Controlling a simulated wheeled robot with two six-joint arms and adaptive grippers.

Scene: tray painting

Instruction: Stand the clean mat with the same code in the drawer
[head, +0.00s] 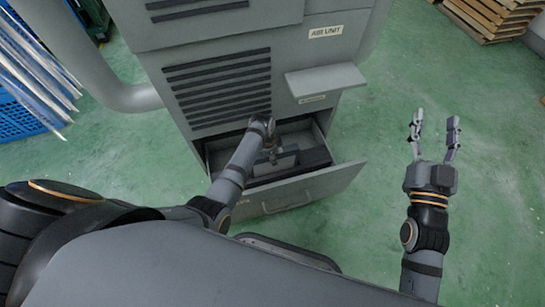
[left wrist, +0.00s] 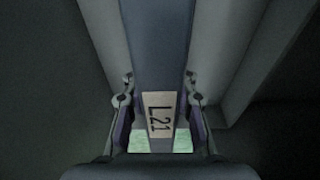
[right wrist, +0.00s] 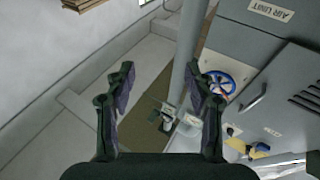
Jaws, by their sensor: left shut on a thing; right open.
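My left gripper (head: 272,153) reaches down into the open drawer (head: 300,190) of the grey cabinet. In the left wrist view its fingers (left wrist: 158,95) are shut on a blue-grey mat (left wrist: 157,45), one on each side. The mat carries a pale label (left wrist: 159,115) reading L21, turned sideways. In the head view, grey and dark upright pieces (head: 316,157) show in the drawer beside the gripper; I cannot tell which is the held mat or whether it touches the drawer floor. My right gripper (head: 435,120) is open and empty over the green floor, right of the drawer.
The cabinet (head: 220,85) marked AIR UNIT has a shelf (head: 325,80) sticking out above the drawer. A blue crate (head: 25,110) stands at the left and stacked wood (head: 490,15) at the top right. A blue handwheel (right wrist: 221,83) shows in the right wrist view.

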